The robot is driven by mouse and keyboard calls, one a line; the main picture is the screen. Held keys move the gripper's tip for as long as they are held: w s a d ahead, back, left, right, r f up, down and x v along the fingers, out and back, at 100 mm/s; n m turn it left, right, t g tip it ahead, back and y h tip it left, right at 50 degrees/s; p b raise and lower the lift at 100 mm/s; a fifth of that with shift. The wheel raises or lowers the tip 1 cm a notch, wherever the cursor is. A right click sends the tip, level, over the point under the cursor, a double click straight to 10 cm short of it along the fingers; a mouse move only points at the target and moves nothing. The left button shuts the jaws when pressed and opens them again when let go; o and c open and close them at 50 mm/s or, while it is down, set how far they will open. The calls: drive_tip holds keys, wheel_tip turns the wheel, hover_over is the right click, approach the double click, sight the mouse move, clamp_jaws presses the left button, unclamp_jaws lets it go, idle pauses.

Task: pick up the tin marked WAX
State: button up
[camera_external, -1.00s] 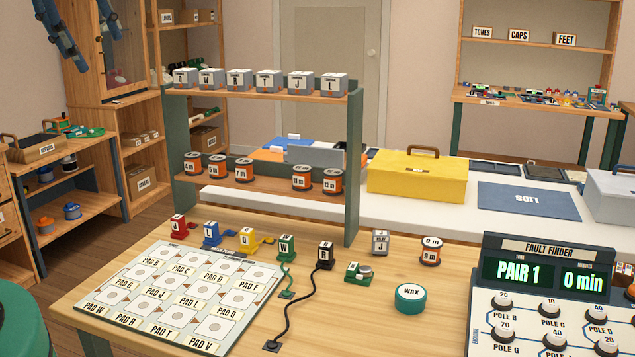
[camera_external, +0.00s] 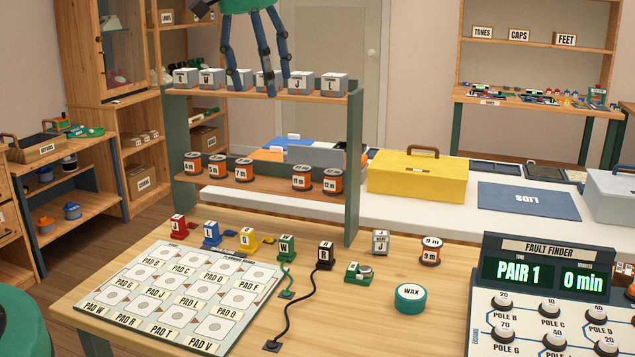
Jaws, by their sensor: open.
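The tin marked WAX (camera_external: 410,298) is a round green tin with a white lid labelled in black. It sits upright on the wooden table, left of the fault finder. My gripper (camera_external: 256,92) has dark blue fingers under a green body and hangs at the top of the view, by the upper shelf of the rack. It is open, with its fingers spread and pointing down. It is far from the tin, up and to the left. I see nothing held in it.
Grey lettered boxes (camera_external: 333,84) stand on the rack's upper shelf beside my fingers. Near the tin are a small green block (camera_external: 357,273), a 9 m spool (camera_external: 431,251), a grey J block (camera_external: 380,242) and the fault finder (camera_external: 545,265). Bare table surrounds the tin.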

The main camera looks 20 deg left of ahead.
drive_tip(key=w+d+f+n+g+y, duration=0.1)
drive_tip(key=d+f+g, duration=0.1)
drive_tip(key=d+f, duration=2.4)
drive_tip(key=d, duration=0.3)
drive_tip(key=shift+w+b, duration=0.2)
drive_tip(key=shift+b, duration=0.15)
drive_tip(key=shift+f, duration=0.25)
drive_tip(key=b, duration=0.1)
hover_over(411, 292)
drive_tip(key=f, duration=0.8)
drive_tip(key=shift+w+f, duration=0.2)
drive_tip(key=shift+s+f+b, duration=0.15)
drive_tip(key=shift+f+b, duration=0.7)
drive_tip(key=shift+f, duration=1.7)
